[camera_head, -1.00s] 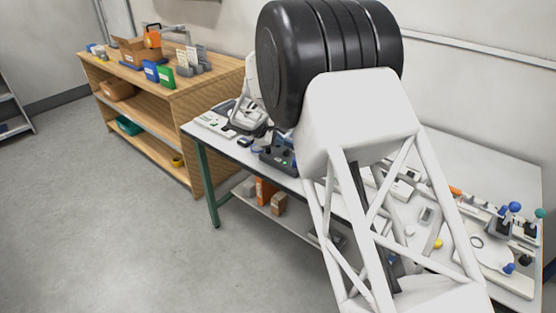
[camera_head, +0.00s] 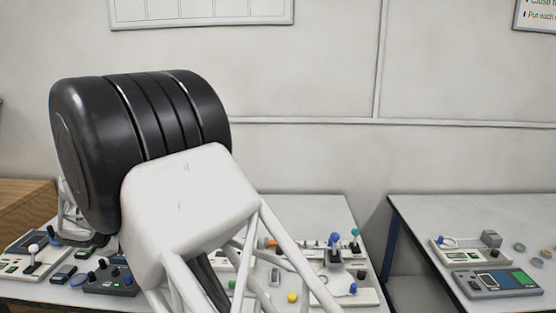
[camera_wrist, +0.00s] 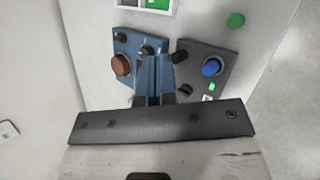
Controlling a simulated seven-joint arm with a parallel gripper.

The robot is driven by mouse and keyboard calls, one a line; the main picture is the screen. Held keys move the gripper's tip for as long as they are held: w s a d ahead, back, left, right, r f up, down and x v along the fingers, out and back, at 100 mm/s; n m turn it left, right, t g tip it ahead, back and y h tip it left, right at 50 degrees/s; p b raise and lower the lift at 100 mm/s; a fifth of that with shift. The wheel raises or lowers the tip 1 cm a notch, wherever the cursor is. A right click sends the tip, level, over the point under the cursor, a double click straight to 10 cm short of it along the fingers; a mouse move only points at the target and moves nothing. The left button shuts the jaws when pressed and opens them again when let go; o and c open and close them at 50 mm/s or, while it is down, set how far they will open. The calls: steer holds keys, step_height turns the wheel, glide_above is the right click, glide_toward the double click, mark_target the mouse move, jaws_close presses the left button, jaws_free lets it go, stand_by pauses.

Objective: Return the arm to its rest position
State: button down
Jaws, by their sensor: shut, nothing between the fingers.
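My gripper (camera_wrist: 155,82) is shut and empty in the wrist view, its fingers together above a pair of control boxes. A blue box with a brown knob (camera_wrist: 122,65) lies to the left of the fingers, and a dark grey box with a blue knob (camera_wrist: 211,68) lies to the right. In the head view my large black and white arm links fill the left half. They hide much of the table, and the fingertips cannot be made out there.
The white table (camera_head: 310,211) holds several devices, including a dark box with knobs (camera_head: 110,279) and a panel with blue and teal levers (camera_head: 336,255). A second table (camera_head: 420,212) at right carries a blue-grey device (camera_head: 497,282). A gap separates the tables.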

steer(key=s+d+r+m+g, duration=0.15)
steer(key=d+r, duration=0.35)
steer(key=d, duration=0.6)
steer(key=d+r+m+g, duration=0.1)
steer(key=d+r+m, duration=0.3)
steer(key=d, duration=0.8)
steer(key=s+d+r+m+g, duration=0.1)
steer(key=d+r+m, duration=0.1)
steer(key=d+r, duration=0.65)
steer(key=s+d+r+m, duration=0.1)
steer(key=s+d+m, duration=0.1)
steer(key=s+d, duration=0.35)
steer(key=s+d+m+g+y, duration=0.1)
steer(key=s+d, duration=0.1)
steer(key=d, duration=0.7)
steer(key=s+d+r+m, duration=0.1)
steer(key=s+d+m, duration=0.1)
steer(key=s+d, duration=0.35)
steer(key=s+d+f+m+y, duration=0.1)
steer(key=s+d+m, duration=0.3)
steer(key=s+d, duration=0.4)
steer(key=s+d+f+m+y, duration=0.2)
steer(key=s+d, duration=0.6)
steer(key=s, duration=0.6)
steer(key=shift+s+d+f+m, duration=0.2)
steer(key=shift+f+m, duration=0.3)
steer(key=shift+m, duration=0.35)
